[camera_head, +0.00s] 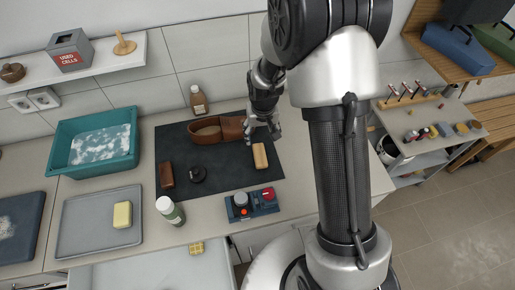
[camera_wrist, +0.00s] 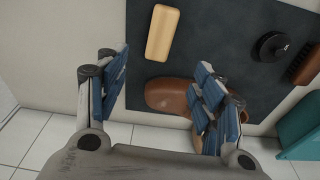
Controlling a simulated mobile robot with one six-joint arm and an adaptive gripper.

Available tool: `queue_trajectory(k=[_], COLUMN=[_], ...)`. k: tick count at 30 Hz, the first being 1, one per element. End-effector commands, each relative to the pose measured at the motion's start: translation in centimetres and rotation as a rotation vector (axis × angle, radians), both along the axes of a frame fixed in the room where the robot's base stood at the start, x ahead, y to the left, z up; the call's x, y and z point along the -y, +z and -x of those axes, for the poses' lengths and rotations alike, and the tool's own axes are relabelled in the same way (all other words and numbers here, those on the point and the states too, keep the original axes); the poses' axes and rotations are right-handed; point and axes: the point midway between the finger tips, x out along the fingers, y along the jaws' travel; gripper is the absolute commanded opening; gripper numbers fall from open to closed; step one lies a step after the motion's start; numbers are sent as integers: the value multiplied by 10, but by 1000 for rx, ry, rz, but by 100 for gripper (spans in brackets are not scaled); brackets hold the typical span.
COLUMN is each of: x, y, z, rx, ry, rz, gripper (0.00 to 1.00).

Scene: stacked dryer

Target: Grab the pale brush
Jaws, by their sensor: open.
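The pale brush (camera_head: 260,156) is a light wooden block lying on the dark mat near its right edge. In the wrist view the pale brush (camera_wrist: 160,33) lies at the top centre, its long side slightly tilted, beyond the fingertips. My gripper (camera_head: 262,132) is above the mat, just behind the brush and beside the brown leather shoe. In the wrist view my gripper (camera_wrist: 162,82) has its two blue-padded fingers wide apart with nothing held between them. The right finger covers part of the shoe (camera_wrist: 168,97). Any bristles under the pale brush are hidden.
A dark brown brush (camera_head: 167,175) and a black round tin (camera_head: 197,174) lie left on the mat (camera_head: 226,176). A brown bottle (camera_head: 198,100) stands behind. A teal basin (camera_head: 65,146) stands left.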

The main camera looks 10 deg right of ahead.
Motion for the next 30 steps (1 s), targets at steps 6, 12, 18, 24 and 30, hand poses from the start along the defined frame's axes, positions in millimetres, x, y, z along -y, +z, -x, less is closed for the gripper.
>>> queue_trajectory(k=[6, 12, 18, 24, 30], x=[1, 1, 2, 1, 2], y=[-49, -89, -107, -126, -154], z=[-5, -12, -15, -16, -21], rx=[-6, -3, 0, -3, -2], ry=[-1, -1, 0, 0, -1], rz=[-1, 0, 0, 0, 0], gripper=[62, 62, 62, 62, 62])
